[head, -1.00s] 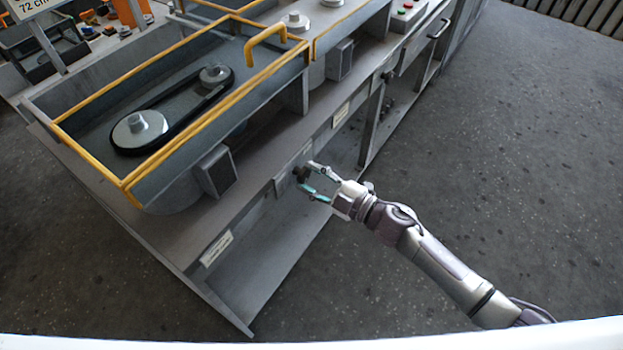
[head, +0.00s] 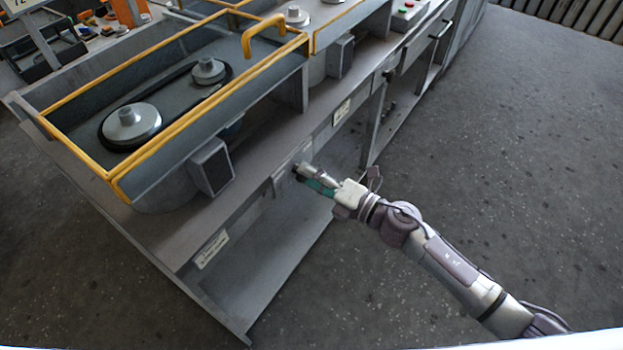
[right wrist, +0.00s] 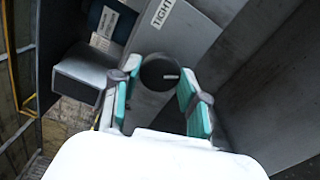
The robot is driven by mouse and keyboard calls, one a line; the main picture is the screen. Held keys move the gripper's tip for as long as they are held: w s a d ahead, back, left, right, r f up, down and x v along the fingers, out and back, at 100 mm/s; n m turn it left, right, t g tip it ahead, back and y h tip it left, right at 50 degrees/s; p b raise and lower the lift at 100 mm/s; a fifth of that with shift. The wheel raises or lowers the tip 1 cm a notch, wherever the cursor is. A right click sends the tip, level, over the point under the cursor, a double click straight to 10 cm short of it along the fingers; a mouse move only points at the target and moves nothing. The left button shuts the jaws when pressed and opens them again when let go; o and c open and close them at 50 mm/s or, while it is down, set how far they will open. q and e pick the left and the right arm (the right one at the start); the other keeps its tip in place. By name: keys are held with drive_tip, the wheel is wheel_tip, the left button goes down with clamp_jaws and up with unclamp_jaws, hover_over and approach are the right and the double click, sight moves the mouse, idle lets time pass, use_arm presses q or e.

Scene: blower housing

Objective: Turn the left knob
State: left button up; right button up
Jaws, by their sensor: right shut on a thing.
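The left knob (right wrist: 160,73) is a dark round knob on the front face of the bench, with a short white mark that points right in the right wrist view. My right gripper (right wrist: 158,92) is shut on it, with one green-padded finger at each side. In the head view this gripper (head: 308,177) is at the bench's front edge and its fingers largely hide the knob. A small dark knob-like part (head: 388,75) shows farther along the same front face. My left gripper is not in view.
A belt and two pulleys (head: 131,125) lie in a yellow-railed housing (head: 110,176) above. A grey box (head: 211,166) juts out near the knob. A label reading "TIGHT" (right wrist: 162,12) is above the knob. Open floor (head: 480,180) is at the right.

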drive_tip(key=shift+f+n+b, duration=0.1)
drive_tip(key=shift+n+b, duration=0.25)
drive_tip(key=shift+n, duration=0.85)
drive_tip(key=o, duration=1.1)
drive_tip(key=shift+o, duration=0.2)
drive_tip(key=v, duration=1.2)
drive_tip(key=shift+d, duration=0.1)
